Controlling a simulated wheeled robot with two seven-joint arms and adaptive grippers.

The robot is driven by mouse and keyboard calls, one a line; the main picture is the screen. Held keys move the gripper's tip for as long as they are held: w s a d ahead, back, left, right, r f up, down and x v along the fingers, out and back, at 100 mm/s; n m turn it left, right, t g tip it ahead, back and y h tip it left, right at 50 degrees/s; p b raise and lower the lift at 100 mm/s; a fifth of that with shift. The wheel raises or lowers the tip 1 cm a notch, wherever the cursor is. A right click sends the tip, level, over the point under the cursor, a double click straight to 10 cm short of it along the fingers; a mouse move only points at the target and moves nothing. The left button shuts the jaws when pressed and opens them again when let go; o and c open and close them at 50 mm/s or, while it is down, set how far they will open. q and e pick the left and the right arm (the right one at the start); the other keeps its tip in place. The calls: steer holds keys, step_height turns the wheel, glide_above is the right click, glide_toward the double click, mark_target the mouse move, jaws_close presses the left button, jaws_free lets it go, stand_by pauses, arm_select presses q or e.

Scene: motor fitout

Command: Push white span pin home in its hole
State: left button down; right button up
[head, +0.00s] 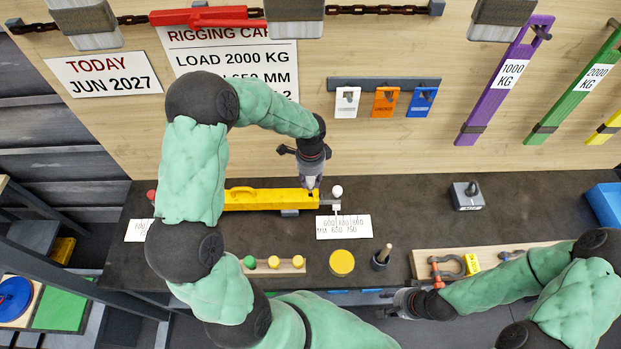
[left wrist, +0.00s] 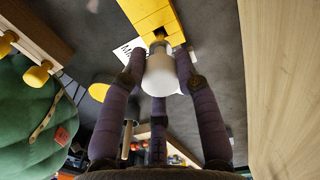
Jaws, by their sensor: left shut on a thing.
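The yellow span beam (head: 265,199) lies along the back of the dark bench; its end also shows in the left wrist view (left wrist: 150,14). My left gripper (head: 311,189) points down at the beam's right end. In the left wrist view its fingers (left wrist: 160,72) are shut on the white span pin (left wrist: 160,80), whose broad head faces the camera. A dark hole (left wrist: 159,34) in the beam shows just beyond the pin head.
A wooden rack (head: 273,265) holds green and yellow knobs. A yellow disc (head: 342,262) and a dark cup (head: 380,260) stand in front. The bench at right centre is mostly clear.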

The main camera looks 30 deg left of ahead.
mark_target(310, 188)
arm_select(q)
steer(key=shift+f+b, duration=1.4)
steer(key=shift+f, duration=0.65)
steer(key=c, duration=0.8)
jaws_free()
steer(key=shift+c, duration=0.2)
steer(key=shift+r, duration=0.1)
step_height(310, 188, up, 12)
steer(key=shift+f, duration=0.1)
